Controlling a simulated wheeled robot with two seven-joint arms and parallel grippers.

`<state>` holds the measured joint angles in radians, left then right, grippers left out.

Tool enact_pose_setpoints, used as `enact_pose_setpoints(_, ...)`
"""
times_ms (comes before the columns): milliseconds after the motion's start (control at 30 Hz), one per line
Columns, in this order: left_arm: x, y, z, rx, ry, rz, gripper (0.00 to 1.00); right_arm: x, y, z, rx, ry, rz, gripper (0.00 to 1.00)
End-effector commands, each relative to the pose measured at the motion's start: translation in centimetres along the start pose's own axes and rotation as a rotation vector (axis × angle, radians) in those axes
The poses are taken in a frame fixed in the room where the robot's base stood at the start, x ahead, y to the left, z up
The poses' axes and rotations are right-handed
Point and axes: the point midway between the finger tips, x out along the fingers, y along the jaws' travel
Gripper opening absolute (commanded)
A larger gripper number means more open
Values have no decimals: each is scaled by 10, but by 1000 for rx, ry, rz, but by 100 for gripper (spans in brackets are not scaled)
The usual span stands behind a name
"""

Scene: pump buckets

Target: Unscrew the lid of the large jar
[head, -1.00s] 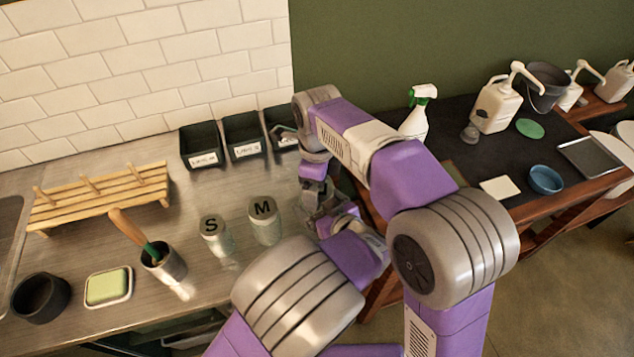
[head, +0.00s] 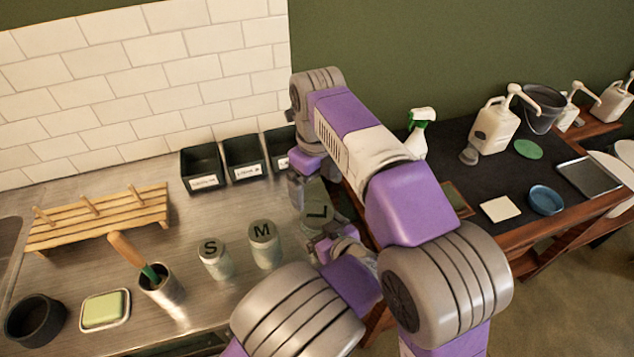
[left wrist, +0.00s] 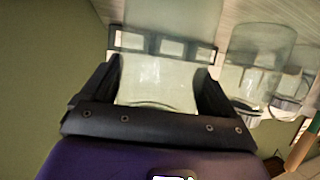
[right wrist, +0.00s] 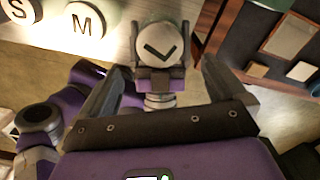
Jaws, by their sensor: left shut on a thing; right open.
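The large jar has a round lid marked L (head: 318,213), which shows at the right of the jar row in the head view. The lid also shows face-on in the right wrist view (right wrist: 160,46). My left gripper (head: 325,240) is shut around the jar's body; the clear body (left wrist: 157,82) fills the space between its fingers in the left wrist view.
The M jar (head: 264,245) and S jar (head: 214,258) stand left of the large jar. Black bins (head: 243,160) stand behind, near the tiled wall. A wooden rack (head: 98,220) and a cup with a brush (head: 160,287) are farther left. A spray bottle (head: 417,135) stands on the right table.

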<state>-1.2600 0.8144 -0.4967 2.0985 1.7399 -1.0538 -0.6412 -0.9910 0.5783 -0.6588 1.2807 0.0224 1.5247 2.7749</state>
Motion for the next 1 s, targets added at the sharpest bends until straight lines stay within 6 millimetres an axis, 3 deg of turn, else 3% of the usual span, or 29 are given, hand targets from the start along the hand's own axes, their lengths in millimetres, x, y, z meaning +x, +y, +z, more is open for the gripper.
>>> enact_pose_setpoints(167,0,0,0,-1,1,0,3,8,0,0,54,2,0,98)
enact_pose_setpoints(600,0,0,-1,-1,1,0,3,70,0,0,50,2,0,98)
enact_pose_setpoints(1000,0,0,-1,-1,1,0,3,77,0,0,49,0,0,98)
